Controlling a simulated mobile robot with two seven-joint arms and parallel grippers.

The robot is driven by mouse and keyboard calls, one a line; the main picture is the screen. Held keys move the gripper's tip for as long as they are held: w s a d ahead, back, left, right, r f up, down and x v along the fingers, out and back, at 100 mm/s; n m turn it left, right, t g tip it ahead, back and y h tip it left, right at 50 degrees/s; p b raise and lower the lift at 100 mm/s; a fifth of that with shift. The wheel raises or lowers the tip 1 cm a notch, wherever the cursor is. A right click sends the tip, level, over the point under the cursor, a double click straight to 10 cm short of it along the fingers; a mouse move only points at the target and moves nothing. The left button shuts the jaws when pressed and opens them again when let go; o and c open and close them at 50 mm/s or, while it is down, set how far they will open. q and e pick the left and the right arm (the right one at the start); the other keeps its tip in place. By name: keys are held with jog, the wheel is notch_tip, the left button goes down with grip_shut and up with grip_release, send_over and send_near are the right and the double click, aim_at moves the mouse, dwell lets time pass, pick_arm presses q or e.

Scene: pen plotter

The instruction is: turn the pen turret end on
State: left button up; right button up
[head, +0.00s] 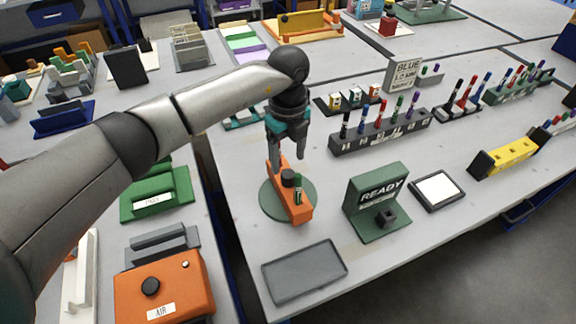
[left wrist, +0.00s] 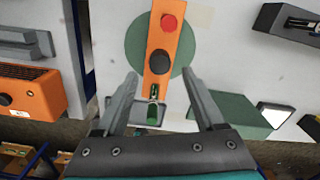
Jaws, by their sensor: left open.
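The pen turret is an orange bar (head: 300,206) on a round green base (head: 268,202), with a black knob (head: 288,176) at its middle. A small green-topped piece sits at its near end. In the left wrist view the bar (left wrist: 161,45) runs nearly upright in the picture, with a red disc (left wrist: 168,22) at its far end and the green piece (left wrist: 152,92) at the end nearest my gripper. My left gripper (head: 287,160) is open above the turret's far part, its fingers apart and empty. In the wrist view its fingers (left wrist: 163,88) lie on either side of the bar's near end. My right gripper is not in view.
A green READY stand (head: 365,215) is right of the turret, with a white-faced pad (head: 437,190) beyond it. A grey tray (head: 303,272) lies in front. A pen rack (head: 380,137) stands behind. An orange AIR box (head: 163,288) is on the left bench, across a gap.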

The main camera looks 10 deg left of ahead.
pick_arm(q)
notch_tip(320, 180, up, 10)
jog(key=shift+p, duration=0.4)
